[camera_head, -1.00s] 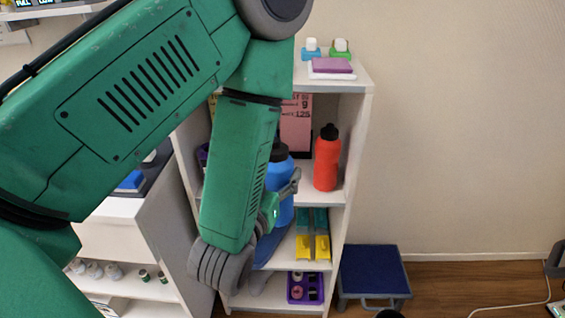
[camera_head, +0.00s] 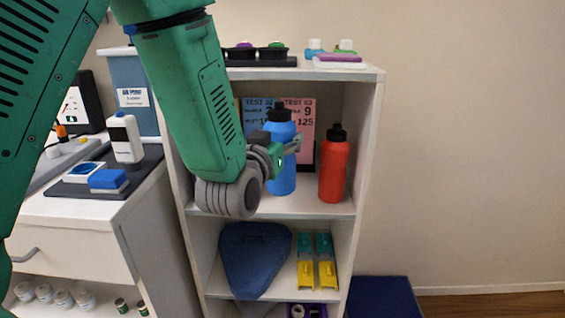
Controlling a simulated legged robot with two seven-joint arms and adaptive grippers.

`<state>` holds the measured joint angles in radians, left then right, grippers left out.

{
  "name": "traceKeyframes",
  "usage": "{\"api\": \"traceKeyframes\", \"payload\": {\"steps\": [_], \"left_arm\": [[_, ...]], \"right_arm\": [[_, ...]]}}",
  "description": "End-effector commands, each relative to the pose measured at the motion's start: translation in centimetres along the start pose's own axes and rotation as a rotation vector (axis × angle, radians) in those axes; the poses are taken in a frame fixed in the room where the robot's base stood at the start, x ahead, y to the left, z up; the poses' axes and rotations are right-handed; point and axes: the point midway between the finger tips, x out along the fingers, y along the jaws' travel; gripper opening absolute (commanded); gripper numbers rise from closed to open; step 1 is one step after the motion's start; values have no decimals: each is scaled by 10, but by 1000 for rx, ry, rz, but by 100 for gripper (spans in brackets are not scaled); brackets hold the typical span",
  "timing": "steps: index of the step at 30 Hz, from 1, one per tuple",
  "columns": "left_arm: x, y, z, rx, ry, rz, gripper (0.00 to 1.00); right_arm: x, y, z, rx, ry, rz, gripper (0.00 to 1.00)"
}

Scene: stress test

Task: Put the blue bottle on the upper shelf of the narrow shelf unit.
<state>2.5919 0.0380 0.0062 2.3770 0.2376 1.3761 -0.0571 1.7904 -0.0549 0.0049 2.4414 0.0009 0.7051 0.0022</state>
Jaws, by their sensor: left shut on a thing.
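The blue bottle (camera_head: 283,178) with a black cap is upright inside the upper compartment of the narrow shelf unit (camera_head: 370,150). My left gripper (camera_head: 284,148) is shut on the blue bottle near its upper part, reaching in from the left. The bottle's base appears at or just above the upper shelf (camera_head: 310,207); I cannot tell if it touches. The gripper and wrist hide part of the bottle and the left part of the shelf. My right gripper is not in view.
A red bottle (camera_head: 333,170) stands on the same shelf, right of the blue one. Pink and blue test cards (camera_head: 299,120) are behind. Lower down are a dark blue piece (camera_head: 255,257) and yellow-teal items (camera_head: 317,270). A white cabinet (camera_head: 75,225) stands at left.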

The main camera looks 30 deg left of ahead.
Motion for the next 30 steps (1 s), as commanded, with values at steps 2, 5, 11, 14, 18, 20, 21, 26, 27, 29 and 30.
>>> {"api": "traceKeyframes", "payload": {"steps": [2, 5, 11, 14, 18, 20, 21, 26, 27, 29, 30], "left_arm": [[18, -4, -2, 1, 7, 1, 4], [37, -8, -3, 3, 8, 2, 4], [70, -18, -2, 4, 8, 2, 4], [67, -20, 18, 3, 2, 3, 4], [67, -20, 28, 2, 3, 3, 4], [67, -21, 30, 2, 4, 3, 4], [67, -21, 32, 2, 5, 3, 4], [67, -20, 53, 3, 2, 3, 4], [67, -20, 59, 3, 2, 3, 4], [67, -20, 67, 4, 4, 3, 4], [69, -20, 69, 4, 6, 3, 4]], "right_arm": [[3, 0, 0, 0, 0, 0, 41], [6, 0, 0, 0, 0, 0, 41], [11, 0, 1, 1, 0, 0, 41], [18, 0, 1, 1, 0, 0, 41], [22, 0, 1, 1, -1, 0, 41], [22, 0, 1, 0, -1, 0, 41], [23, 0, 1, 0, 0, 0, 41], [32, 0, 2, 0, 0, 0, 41], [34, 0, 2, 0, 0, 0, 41], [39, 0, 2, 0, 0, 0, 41], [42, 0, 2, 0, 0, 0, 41]]}}
